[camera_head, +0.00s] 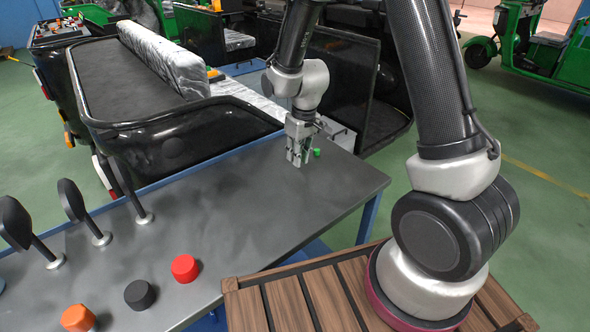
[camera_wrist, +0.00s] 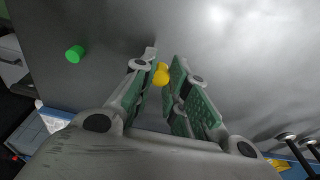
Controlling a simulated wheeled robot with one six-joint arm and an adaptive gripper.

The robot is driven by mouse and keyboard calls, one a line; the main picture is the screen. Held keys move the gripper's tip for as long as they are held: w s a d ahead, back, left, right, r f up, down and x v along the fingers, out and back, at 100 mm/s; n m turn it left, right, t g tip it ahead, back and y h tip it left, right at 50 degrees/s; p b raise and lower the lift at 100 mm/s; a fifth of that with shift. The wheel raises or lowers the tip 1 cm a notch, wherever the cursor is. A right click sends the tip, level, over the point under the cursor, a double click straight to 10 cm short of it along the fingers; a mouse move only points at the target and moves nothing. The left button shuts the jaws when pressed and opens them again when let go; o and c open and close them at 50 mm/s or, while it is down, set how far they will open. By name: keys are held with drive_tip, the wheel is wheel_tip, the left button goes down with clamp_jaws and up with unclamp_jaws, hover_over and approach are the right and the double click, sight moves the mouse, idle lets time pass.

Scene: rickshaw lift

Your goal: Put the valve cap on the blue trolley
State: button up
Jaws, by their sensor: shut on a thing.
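My gripper (camera_head: 297,160) is low over the far end of the grey worktable (camera_head: 235,215). In the wrist view, its fingers (camera_wrist: 161,70) are shut on a small yellow cap (camera_wrist: 161,76), held between the tips. The head view does not clearly show this cap. A green cap (camera_head: 317,153) stands on the table just right of my gripper; it also shows in the wrist view (camera_wrist: 75,53). A blue-edged flat surface (camera_head: 245,67) lies behind the table; I cannot tell if it is the blue trolley.
Red (camera_head: 185,268), black (camera_head: 139,294) and orange (camera_head: 78,318) caps stand along the near table edge. Several black mirrors (camera_head: 72,200) on stalks stand at left. A black rickshaw body (camera_head: 180,135) is behind the table.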

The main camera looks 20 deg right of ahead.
drive_tip(key=shift+f, duration=2.35)
drive_tip(key=o, duration=0.7)
drive_tip(key=shift+f, duration=0.1)
wheel_tip(320, 180, up, 11)
drive_tip(key=s, duration=0.1)
wheel_tip(320, 180, up, 9)
drive_tip(key=m, duration=0.1)
hover_over(297, 175)
drive_tip(key=s+d, duration=0.5)
drive_tip(key=d, duration=0.1)
drive_tip(key=s+d+r+m+t, duration=0.1)
drive_tip(key=s+d+r, duration=0.2)
drive_tip(key=s, duration=0.3)
drive_tip(key=s+d+r+m+t, duration=0.1)
drive_tip(key=s+d+r, duration=0.2)
drive_tip(key=s, duration=0.4)
drive_tip(key=s+d+r+m, duration=0.2)
drive_tip(key=s+d+r, duration=0.1)
drive_tip(key=s+r, duration=0.2)
drive_tip(key=shift+s+t+h, duration=0.4)
drive_tip(key=shift+s, duration=0.65)
